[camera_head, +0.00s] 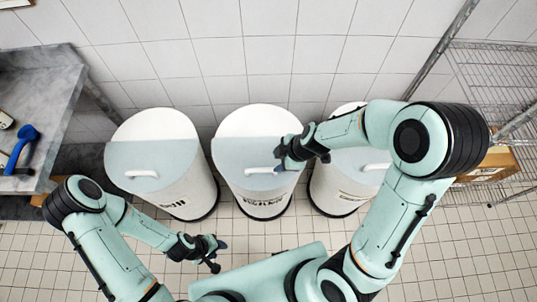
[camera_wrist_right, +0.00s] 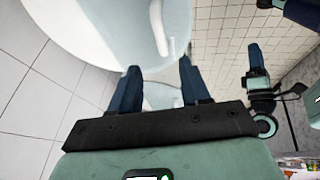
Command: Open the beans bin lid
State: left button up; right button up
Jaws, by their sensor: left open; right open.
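Three white bins stand in a row against the wall: a left bin (camera_head: 190,188), a middle bin (camera_head: 255,192) and a right bin (camera_head: 335,193). Their dark labels are too small to read surely, so I cannot tell which is the beans bin. Each has a pale grey-blue lid flap with a white handle, and the flaps look shut. My right gripper (camera_head: 284,158) is open over the right side of the middle lid (camera_head: 240,152), close to its handle (camera_head: 261,170). In the right wrist view the open fingers (camera_wrist_right: 158,70) point at a lid with a white handle (camera_wrist_right: 157,28). My left gripper (camera_head: 210,251) is open and empty, low over the floor.
A grey counter (camera_head: 45,90) with a blue tool (camera_head: 22,148) stands at the left. A wire shelf (camera_head: 495,75) with a cardboard box (camera_head: 497,160) stands at the right. The tiled floor in front of the bins is clear.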

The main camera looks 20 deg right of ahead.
aim_at(261, 169)
jog(key=b+x, duration=0.4)
jog(key=x, duration=0.7)
jog(key=shift+a+f, duration=0.2)
jog(key=shift+f, duration=0.05)
jog(key=shift+w+a+f+b, duration=0.3)
jog(key=shift+f+b, duration=0.05)
jog(key=shift+f, duration=0.25)
pick_arm(q)
jog(key=s+f, duration=0.4)
jog(key=f, duration=0.2)
jog(key=shift+s+g, duration=0.3)
pick_arm(e)
grip_shut()
